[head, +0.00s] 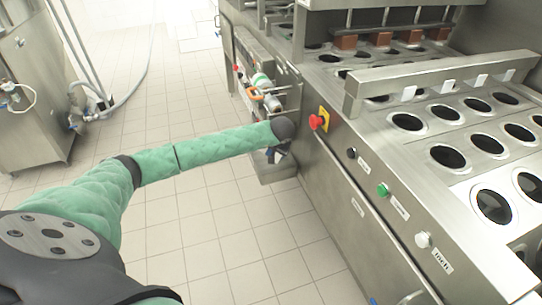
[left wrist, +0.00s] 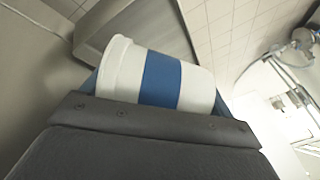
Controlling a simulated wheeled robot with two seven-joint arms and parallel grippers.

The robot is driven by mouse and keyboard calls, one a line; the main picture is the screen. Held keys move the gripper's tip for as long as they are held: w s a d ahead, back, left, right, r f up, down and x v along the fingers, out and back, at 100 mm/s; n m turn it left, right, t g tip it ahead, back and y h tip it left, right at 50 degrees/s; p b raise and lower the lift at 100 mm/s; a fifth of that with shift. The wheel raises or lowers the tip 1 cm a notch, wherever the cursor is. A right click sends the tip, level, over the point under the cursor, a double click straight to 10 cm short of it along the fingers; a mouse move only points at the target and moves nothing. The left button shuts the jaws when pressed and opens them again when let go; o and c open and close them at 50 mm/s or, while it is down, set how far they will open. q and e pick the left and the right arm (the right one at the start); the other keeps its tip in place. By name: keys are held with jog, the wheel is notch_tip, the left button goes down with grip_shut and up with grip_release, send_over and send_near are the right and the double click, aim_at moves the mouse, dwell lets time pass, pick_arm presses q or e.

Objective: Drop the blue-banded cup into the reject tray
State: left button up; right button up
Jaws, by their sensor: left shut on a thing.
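The blue-banded cup (left wrist: 160,80) is white with a wide blue band and lies across the left wrist view, tilted. My left gripper (head: 278,155) is shut on it; blue finger parts show at both sides of the cup. In the head view the gripper is small and mostly hidden behind my wrist, and I cannot make out the cup clearly there. The reject tray (head: 279,174) appears as a grey metal tray low on the machine's side, just below the gripper. A grey metal tray-like surface (left wrist: 135,22) shows behind the cup in the wrist view. My right gripper is not in view.
The steel filling machine (head: 360,210) stands at right, with rows of round cup holes, a red stop button (head: 317,122) and a green button (head: 383,189). Pneumatic parts (head: 262,88) sit beyond my wrist. The tiled floor (head: 215,215) is clear. A steel cabinet (head: 35,90) stands at left.

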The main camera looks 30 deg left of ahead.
pick_arm(q)
notch_tip(320, 180, down, 3)
jog(key=shift+f+p, duration=0.1)
jog(key=shift+p, duration=0.2)
jog(key=shift+w+a+f, duration=0.1)
jog(key=shift+a+f, duration=0.05)
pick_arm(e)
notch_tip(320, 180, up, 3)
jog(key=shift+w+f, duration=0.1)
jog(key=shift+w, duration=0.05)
pick_arm(q)
jog(key=shift+f, duration=0.1)
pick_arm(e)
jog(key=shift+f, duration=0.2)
pick_arm(q)
jog(key=shift+f, duration=0.2)
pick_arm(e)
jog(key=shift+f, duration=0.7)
pick_arm(q)
jog(key=o, duration=0.8)
jog(key=shift+c, duration=0.2)
